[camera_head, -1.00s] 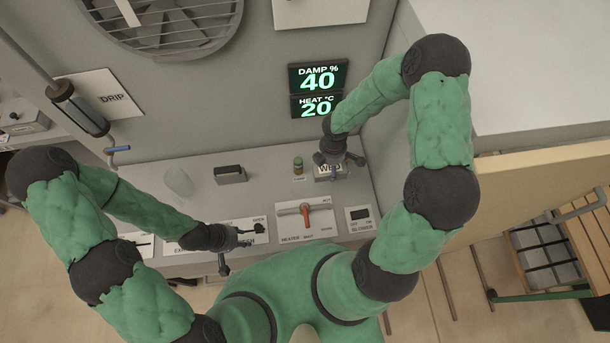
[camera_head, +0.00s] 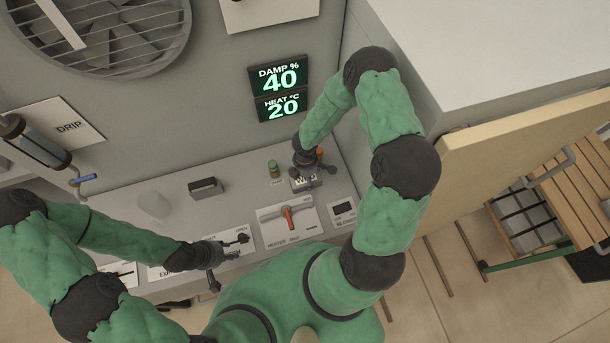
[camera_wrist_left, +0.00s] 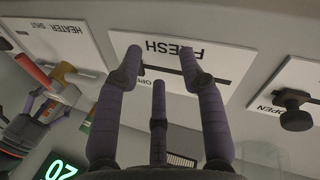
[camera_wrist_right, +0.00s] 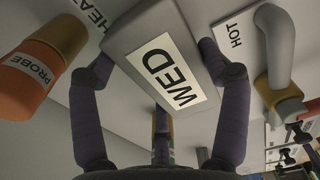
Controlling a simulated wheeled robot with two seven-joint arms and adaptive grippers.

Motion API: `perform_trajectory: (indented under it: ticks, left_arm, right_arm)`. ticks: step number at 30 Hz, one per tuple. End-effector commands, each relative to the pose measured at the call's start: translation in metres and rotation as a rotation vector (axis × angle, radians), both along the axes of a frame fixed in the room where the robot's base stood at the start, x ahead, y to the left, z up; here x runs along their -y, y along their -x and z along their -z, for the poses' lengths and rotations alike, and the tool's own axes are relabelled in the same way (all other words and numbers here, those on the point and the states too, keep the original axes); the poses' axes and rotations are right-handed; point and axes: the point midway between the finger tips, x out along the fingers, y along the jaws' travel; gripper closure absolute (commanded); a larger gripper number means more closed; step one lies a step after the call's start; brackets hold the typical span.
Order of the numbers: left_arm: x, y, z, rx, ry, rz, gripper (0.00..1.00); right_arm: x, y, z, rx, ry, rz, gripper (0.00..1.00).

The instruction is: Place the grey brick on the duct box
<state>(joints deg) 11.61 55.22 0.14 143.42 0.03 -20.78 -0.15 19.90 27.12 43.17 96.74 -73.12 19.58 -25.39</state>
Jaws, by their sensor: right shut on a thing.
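A grey block labelled WED (camera_wrist_right: 158,50) sits between the fingers of my right gripper (camera_wrist_right: 160,82). In the head view this gripper (camera_head: 308,170) is low over the console with the block (camera_head: 302,184). I cannot tell whether the block touches the console. Several grey brick-like blocks (camera_head: 528,222) sit in a rack beyond the tan panel at the right. I cannot tell which thing is the duct box. My left gripper (camera_head: 228,252) hovers over the console front; in its wrist view its fingers (camera_wrist_left: 148,65) are apart before the FRESH slider plate (camera_wrist_left: 175,55).
The console (camera_head: 235,200) carries a dark box (camera_head: 206,187), a clear cup (camera_head: 154,205), a green-topped cylinder (camera_head: 274,169) and a red-handled heater lever (camera_head: 288,215). A tan panel (camera_head: 530,145) and large white box (camera_head: 470,50) stand right. Displays read 40 and 20.

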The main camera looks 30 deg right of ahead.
Motion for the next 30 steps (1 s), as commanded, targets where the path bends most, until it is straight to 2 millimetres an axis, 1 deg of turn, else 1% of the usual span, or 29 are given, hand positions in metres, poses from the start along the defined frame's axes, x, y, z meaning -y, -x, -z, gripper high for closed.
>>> perform_trajectory:
  ticks: [7, 8, 9, 10, 23, 26, 30]
  left_arm:
    - [0.0, 0.0, 0.004, 0.0, 0.0, 0.0, 0.6]
    - [0.0, 0.0, 0.003, 0.0, 0.0, 0.0, 0.6]
    - [0.0, 0.0, 0.003, 0.0, 0.0, 0.0, 0.6]
    - [0.0, 0.0, 0.003, 0.0, 0.0, 0.0, 0.6]
    - [0.0, 0.0, 0.0, 0.0, 0.0, 0.0, 0.6]
    - [0.0, 0.0, -0.002, 0.0, 0.0, 0.0, 0.6]
    - [0.0, 0.0, -0.004, 0.0, 0.0, 0.0, 0.6]
  right_arm:
    - [0.0, -0.001, 0.003, 0.001, 0.0, 0.0, 0.79]
    - [0.0, 0.0, 0.002, 0.0, 0.0, -0.001, 0.15]
    - [0.0, 0.0, 0.002, 0.0, 0.0, -0.001, 0.04]
    - [0.0, 0.0, 0.002, 0.0, 0.0, -0.001, 0.0]
    - [0.0, 0.0, 0.0, 0.0, 0.0, 0.0, 0.0]
    - [0.001, -0.001, -0.009, 0.003, 0.002, -0.001, 0.0]
    - [0.001, -0.002, -0.034, 0.004, 0.002, 0.0, 0.0]
